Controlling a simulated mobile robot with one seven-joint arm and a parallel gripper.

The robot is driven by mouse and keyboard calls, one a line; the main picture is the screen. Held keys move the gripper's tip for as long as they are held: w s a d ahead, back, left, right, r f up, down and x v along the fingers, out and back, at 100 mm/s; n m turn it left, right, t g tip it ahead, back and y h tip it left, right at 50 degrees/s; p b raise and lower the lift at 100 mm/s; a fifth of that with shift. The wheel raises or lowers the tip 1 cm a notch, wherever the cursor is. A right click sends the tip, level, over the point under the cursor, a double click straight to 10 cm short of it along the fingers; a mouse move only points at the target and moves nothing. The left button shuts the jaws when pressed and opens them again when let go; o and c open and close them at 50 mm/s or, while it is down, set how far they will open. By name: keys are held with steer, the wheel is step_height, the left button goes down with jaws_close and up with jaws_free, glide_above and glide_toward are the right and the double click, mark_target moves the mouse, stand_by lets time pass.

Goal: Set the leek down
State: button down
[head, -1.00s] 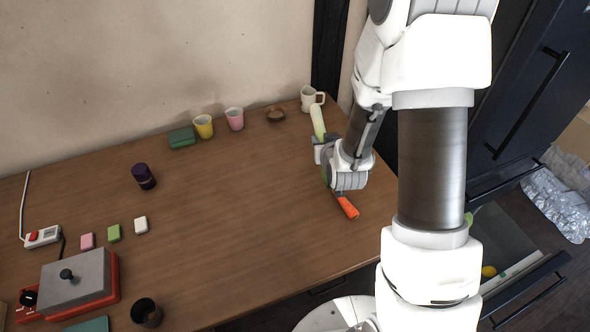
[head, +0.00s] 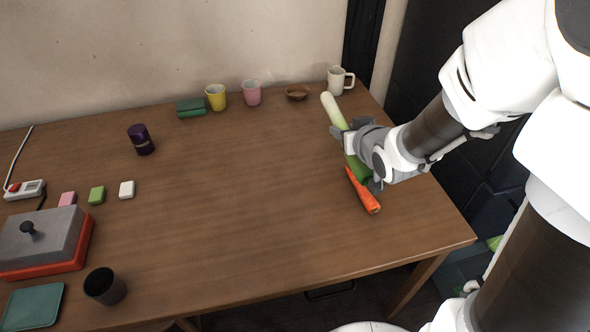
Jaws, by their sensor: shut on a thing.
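The leek (head: 334,110), white at its far end and green at its near end, is at the right side of the wooden table (head: 240,190). My gripper (head: 352,146) is shut on the leek's middle and hides part of it. The leek is at or just above the tabletop; I cannot tell if it touches. An orange carrot (head: 363,190) lies on the table beside the leek's green end, close to my gripper.
A white mug (head: 337,80), brown bowl (head: 297,92), pink cup (head: 251,93), yellow cup (head: 216,97) and green box (head: 190,107) line the back. The table's middle is clear.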

steer(key=s+f+b, duration=0.1)
steer(key=b, duration=0.1)
steer(key=s+f+b, duration=0.1)
steer(key=f+b, duration=0.1)
steer(key=b, duration=0.1)
steer(key=shift+a+f, duration=0.15)
steer(key=shift+a, duration=0.05)
steer(key=shift+s+f+n+y+b, duration=0.3)
steer(key=shift+s+b, duration=0.25)
steer(key=shift+b, duration=0.2)
steer(key=p, duration=0.7)
glide_above(302, 172)
step_height(302, 172, down, 7)
steer(key=shift+r, duration=0.1)
steer(key=shift+a, duration=0.1)
steer(key=shift+f+b, duration=0.7)
steer(key=shift+f, duration=1.3)
